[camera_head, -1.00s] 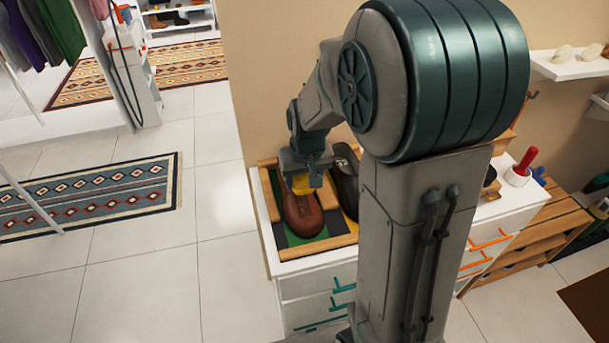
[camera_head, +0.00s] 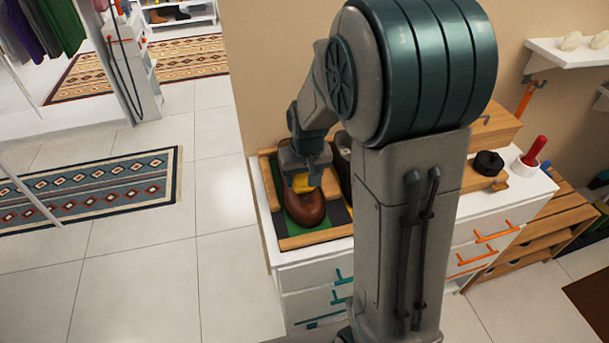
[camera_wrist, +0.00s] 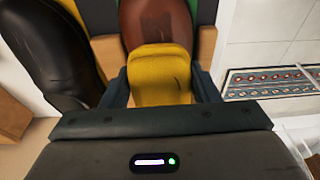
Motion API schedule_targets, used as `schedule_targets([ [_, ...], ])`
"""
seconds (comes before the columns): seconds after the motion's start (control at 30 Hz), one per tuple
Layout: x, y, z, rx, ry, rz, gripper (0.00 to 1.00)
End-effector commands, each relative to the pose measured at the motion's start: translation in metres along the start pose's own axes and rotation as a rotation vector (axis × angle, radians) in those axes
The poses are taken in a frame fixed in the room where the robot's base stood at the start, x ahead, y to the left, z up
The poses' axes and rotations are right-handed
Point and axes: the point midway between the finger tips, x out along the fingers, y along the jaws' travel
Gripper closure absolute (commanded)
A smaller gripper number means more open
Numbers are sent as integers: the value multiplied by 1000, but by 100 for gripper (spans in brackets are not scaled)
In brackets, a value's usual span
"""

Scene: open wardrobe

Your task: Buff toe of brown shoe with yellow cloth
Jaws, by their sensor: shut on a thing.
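The brown shoe (camera_head: 305,208) lies in a wood-edged tray (camera_head: 314,238) on top of a white drawer cabinet. Its rounded toe faces the front of the cabinet in the head view. My gripper (camera_head: 302,183) is over the shoe, pointing down, shut on the yellow cloth (camera_head: 303,184). In the wrist view the cloth (camera_wrist: 160,72) fills the space between the two fingers and overlaps the brown shoe (camera_wrist: 158,22). Whether the cloth presses on the leather or hovers just above it, I cannot tell.
A black shoe (camera_wrist: 50,52) lies beside the brown one, partly hidden by my arm in the head view. The floor at left is open, with a patterned rug (camera_head: 90,190).

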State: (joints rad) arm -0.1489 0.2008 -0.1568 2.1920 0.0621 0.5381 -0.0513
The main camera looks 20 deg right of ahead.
Motion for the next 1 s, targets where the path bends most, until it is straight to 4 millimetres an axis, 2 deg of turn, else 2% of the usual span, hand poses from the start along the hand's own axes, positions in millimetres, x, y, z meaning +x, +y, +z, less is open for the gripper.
schedule_targets([
  [1.0,13,0,0,1,0,0,63],
])
